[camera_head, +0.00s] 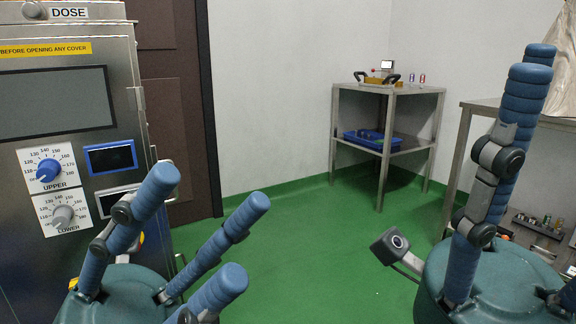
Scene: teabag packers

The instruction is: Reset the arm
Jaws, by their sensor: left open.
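My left gripper (213,222) is at the lower left, in front of the steel machine. Its blue padded fingers rise from a teal palm and stand spread apart, with nothing between them. My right gripper (518,110) is at the lower right, with blue fingers pointing up from a teal palm. Part of it is cut off by the picture's right edge, so I cannot tell how far its fingers are apart. I see nothing held in it.
The steel machine (60,100) with dials and a screen stands at the left. A steel table (388,90) in the back corner bears small items, with a blue tray (372,139) on its lower shelf. Another table (484,104) stands at the right. Green floor (300,270) between is clear.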

